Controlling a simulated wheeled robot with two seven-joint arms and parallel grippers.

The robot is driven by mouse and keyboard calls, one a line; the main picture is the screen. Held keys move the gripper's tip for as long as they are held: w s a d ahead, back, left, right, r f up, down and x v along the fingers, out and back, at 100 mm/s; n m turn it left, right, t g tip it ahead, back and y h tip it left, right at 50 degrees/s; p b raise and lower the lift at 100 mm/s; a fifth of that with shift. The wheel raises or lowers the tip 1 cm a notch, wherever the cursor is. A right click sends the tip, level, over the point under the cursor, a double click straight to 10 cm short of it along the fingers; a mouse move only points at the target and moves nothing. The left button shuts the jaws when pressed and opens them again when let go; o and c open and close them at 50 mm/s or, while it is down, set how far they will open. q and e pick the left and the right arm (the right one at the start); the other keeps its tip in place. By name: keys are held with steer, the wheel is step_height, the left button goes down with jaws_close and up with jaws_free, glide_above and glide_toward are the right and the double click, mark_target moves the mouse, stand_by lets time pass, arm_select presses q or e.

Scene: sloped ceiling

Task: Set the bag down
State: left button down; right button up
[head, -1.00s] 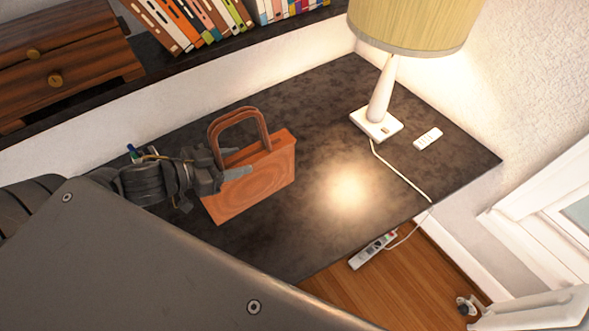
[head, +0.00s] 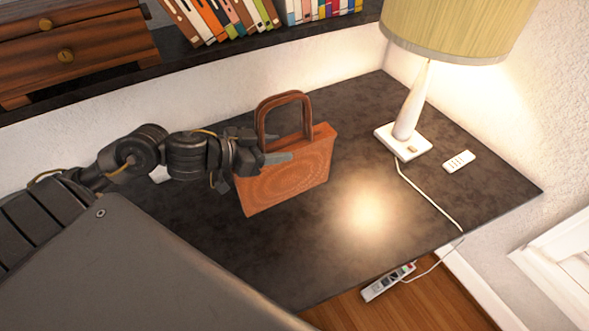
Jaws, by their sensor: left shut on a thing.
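The brown bag (head: 290,178) with two arched handles is upright at the middle of the dark desk (head: 330,255) in the head view. I cannot tell whether its base touches the desk top. My left gripper (head: 277,152) comes in from the left and is shut on the bag at its upper left, by the foot of the handles. Its fingers cover part of the bag's top edge. My right gripper is not in view.
A lamp (head: 408,110) stands at the desk's back right, with a white remote-like item (head: 459,161) beside it and a cord running over the edge. A power strip (head: 388,282) lies below. Books (head: 225,15) and a wooden drawer box (head: 75,45) stand on the shelf behind. The desk right of the bag is clear.

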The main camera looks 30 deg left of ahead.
mark_target(284, 149)
arm_select(q)
steer(key=shift+w+d+f+b, duration=0.15)
steer(key=shift+w+f+b, duration=0.2)
steer(key=shift+w+b, duration=0.4)
steer(key=w+f+b, duration=0.1)
steer(key=f+b, duration=0.1)
steer(key=b, duration=0.1)
steer(key=shift+w+d, duration=0.15)
steer(key=shift+w, duration=0.2)
steer(key=w+f+b, duration=0.1)
steer(key=w+f, duration=0.2)
steer(key=f, duration=0.3)
steer(key=shift+w+d+f, duration=0.2)
steer(key=shift+d+f, duration=0.15)
steer(key=shift+f, duration=0.05)
steer(key=shift+f, duration=0.2)
steer(key=c, duration=0.7)
jaws_free()
